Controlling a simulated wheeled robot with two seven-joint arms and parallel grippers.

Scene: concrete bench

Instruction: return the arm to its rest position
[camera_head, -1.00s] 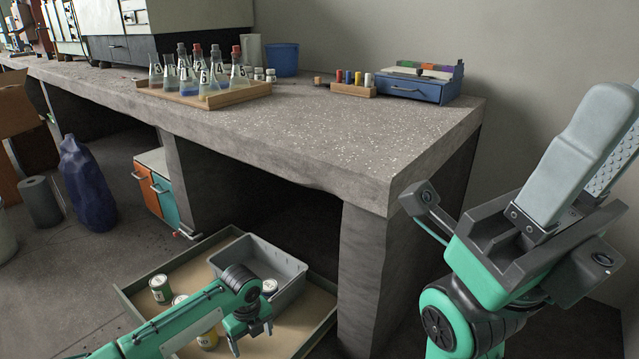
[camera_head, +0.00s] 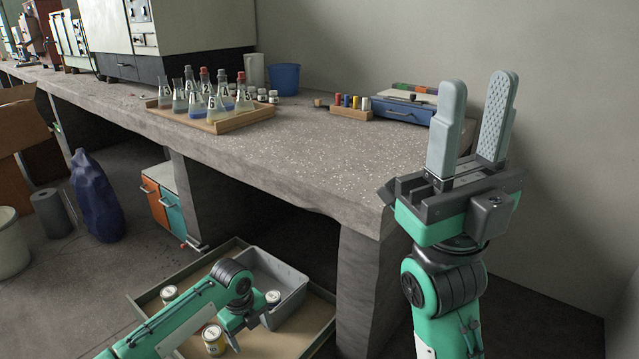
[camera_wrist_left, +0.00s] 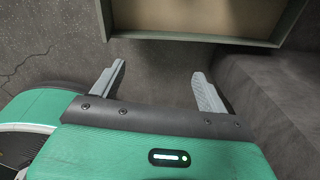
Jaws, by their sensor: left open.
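My right gripper (camera_head: 476,92) stands upright at the right of the head view, in front of the bench's right end. Its two grey fingers point up, apart, with nothing between them. My left arm comes in low from the left. Its gripper (camera_head: 240,324) hangs over the shallow tray on the floor, beside the grey bin; its fingers are mostly hidden there. In the left wrist view the left gripper (camera_wrist_left: 160,80) has its fingers wide apart and empty, above bare floor near the tray's edge (camera_wrist_left: 195,38).
The concrete bench (camera_head: 300,160) carries a wooden rack of flasks (camera_head: 238,122), a blue cup (camera_head: 285,79) and a blue drawer box (camera_head: 402,110). Below, the floor tray (camera_head: 318,338) holds a grey bin (camera_head: 287,277) and several cans (camera_head: 213,340). The bench's right front top is clear.

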